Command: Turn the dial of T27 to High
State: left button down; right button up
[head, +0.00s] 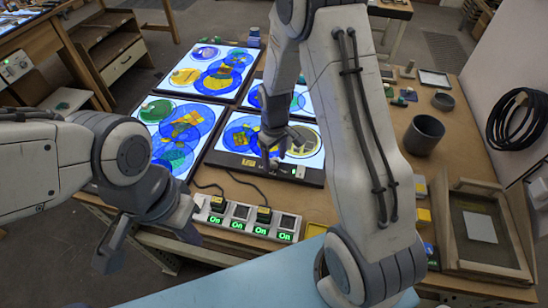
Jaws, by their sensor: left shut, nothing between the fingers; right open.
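The nearest light panel (231,159) lies on the table with a dark front strip, a small yellow label and a small lit display at its right end. I cannot read the label, so I cannot tell whether this panel is T27. My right gripper (277,150) is open just above this strip, pointing down. It hides part of the strip, and I cannot make out the dial or whether a finger touches it. My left gripper (108,258) is shut and empty, at the lower left, away from the panel.
A power strip (249,227) with several green "On" lights lies in front of the panel, with cables running to it. More lit panels (223,71) with coloured glass stand behind. A grey cup (424,134) and a wooden frame (515,245) stand right of my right arm.

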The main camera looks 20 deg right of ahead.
aim_at(274, 160)
notch_tip(274, 160, up, 10)
jog(key=b, duration=0.1)
jog(key=shift+r, duration=0.15)
dwell(0.5)
